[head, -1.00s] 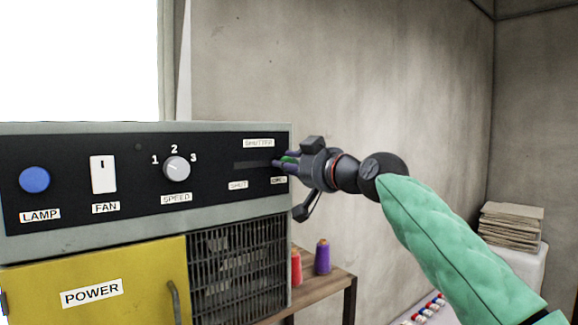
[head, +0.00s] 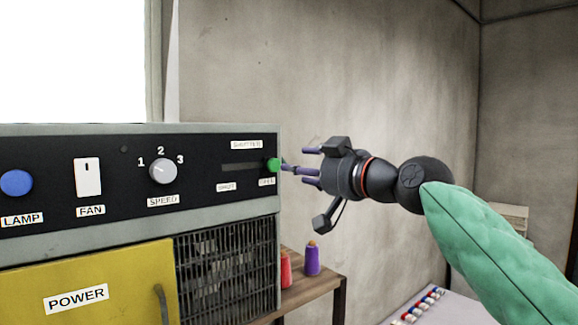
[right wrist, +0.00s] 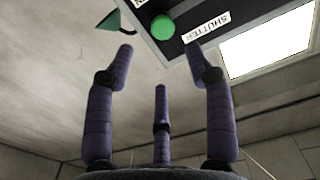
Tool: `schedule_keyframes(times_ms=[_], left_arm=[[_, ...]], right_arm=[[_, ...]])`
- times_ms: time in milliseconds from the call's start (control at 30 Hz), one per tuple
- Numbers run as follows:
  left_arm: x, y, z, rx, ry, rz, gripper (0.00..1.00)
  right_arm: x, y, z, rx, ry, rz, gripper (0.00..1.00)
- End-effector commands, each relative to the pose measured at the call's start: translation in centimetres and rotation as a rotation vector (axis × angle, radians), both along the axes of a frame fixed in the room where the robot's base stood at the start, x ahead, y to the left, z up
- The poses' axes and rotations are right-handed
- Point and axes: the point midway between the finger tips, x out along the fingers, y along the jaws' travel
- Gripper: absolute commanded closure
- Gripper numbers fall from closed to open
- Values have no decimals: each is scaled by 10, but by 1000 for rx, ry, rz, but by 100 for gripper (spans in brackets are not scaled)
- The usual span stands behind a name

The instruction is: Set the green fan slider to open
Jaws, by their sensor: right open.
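The green slider knob (head: 273,165) sits at the right end of the shutter slot (head: 240,167), above the right-hand label at the OPEN end. It also shows in the right wrist view (right wrist: 162,27), beyond the fingertips. My right gripper (head: 300,168) is open and empty, just right of the knob and apart from it. In the right wrist view its purple fingers (right wrist: 160,70) are spread with nothing between them. My left gripper is not in view.
The panel also carries a blue lamp button (head: 16,183), a white fan switch (head: 88,177) and a grey speed dial (head: 163,171). Below are a yellow power door (head: 110,270) and a dark grille (head: 228,265).

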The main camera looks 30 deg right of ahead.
Motion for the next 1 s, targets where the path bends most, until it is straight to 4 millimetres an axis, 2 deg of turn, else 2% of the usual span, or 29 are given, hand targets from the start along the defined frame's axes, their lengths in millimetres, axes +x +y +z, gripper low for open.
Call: schedule_keyframes(times_ms=[100,300,1000], left_arm=[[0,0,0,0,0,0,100],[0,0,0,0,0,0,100],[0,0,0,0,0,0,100]], right_arm=[[-21,-2,0,-1,-1,-2,46],[-39,-4,0,0,0,-1,46],[-43,-5,0,0,-1,-1,46]])
